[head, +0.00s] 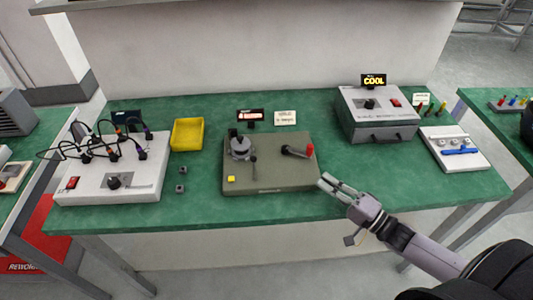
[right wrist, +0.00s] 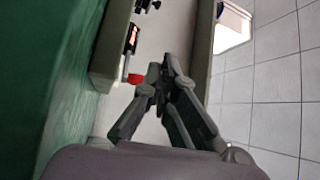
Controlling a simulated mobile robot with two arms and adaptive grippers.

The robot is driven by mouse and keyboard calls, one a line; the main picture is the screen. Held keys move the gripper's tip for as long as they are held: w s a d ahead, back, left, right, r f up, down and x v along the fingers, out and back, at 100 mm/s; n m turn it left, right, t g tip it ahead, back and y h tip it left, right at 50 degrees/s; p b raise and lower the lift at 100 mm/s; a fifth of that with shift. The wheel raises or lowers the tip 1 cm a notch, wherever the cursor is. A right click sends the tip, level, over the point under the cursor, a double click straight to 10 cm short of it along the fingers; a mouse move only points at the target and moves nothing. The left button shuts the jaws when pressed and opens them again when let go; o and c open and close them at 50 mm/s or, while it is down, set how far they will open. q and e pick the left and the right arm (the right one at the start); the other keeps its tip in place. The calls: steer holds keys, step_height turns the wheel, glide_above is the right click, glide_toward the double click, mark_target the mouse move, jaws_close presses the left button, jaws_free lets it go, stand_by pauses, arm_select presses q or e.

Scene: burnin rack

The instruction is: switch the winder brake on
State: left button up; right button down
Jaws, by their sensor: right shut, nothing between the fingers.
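The winder (head: 270,180) is a flat olive-grey box in the middle of the green bench. On top it has a round dark spool part (head: 241,147), a thin dark crank (head: 254,167), a yellow button (head: 231,179) and a dark lever (head: 294,152) with a red knob (head: 310,150). I cannot tell by label which is the brake. My right gripper (head: 324,181) is shut and empty, just right of the winder's front right corner and apart from the knob. In the right wrist view, the shut fingertips (right wrist: 160,78) are close beside the red knob (right wrist: 134,79).
A white unit with cables (head: 112,175) and a yellow bin (head: 187,134) stand left. A grey COOL box (head: 378,120) and a white tray with a blue tool (head: 455,163) stand right. Small dark cubes (head: 181,188) lie near the bin.

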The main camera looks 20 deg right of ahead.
mark_target(254, 168)
steer(key=x, duration=0.6)
steer(key=shift+w+a+r+p, duration=0.1)
steer(key=shift+w+r+p, duration=0.1)
steer(key=shift+p, duration=0.15)
steer(key=p+x, duration=0.1)
steer(key=x, duration=1)
steer(key=shift+w+a+f, duration=0.1)
steer(key=shift+w+a, duration=0.1)
steer(key=shift+w, duration=0.1)
steer(key=shift+w+a+p, duration=0.35)
steer(key=shift+w+a, duration=0.05)
steer(key=shift+w, duration=0.05)
steer(key=s+a, duration=0.1)
steer(key=s+a+p, duration=0.1)
steer(key=shift+s+f, duration=0.25)
steer(key=shift+s, duration=0.05)
steer(key=shift+s+a, duration=0.1)
steer(key=shift+s, duration=0.1)
arm_select(q)
steer(key=r, duration=0.2)
steer(key=w+r, duration=0.1)
steer(key=r, duration=0.1)
steer(key=shift+a, duration=0.3)
arm_select(e)
steer(key=shift+f, duration=0.15)
arm_select(q)
steer(key=shift+f, duration=0.1)
